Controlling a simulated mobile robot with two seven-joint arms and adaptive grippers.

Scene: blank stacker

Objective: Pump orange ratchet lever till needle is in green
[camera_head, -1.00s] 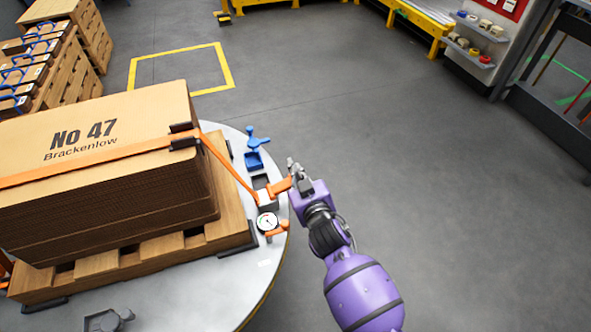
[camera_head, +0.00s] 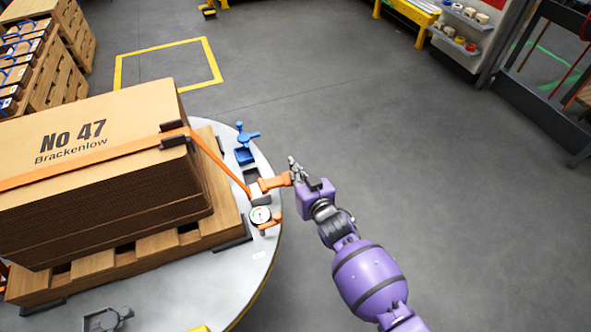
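The orange ratchet lever (camera_head: 274,182) sticks out to the right from the ratchet at the table's right side. A round white gauge (camera_head: 260,215) sits just below it; its needle and green zone are too small to read. An orange strap (camera_head: 219,160) runs from the ratchet over the cardboard stack (camera_head: 90,135). My purple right gripper (camera_head: 295,172) is at the outer end of the lever, seeming to touch it. Whether its fingers are closed on the lever is unclear. My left gripper is not in view.
The stack rests on a wooden pallet (camera_head: 232,213) on a round grey table (camera_head: 215,295). A blue clamp-like device (camera_head: 245,143) stands behind the lever. A second orange handle (camera_head: 270,222) is beside the gauge. A grey part (camera_head: 108,319) lies at the front. Floor to the right is clear.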

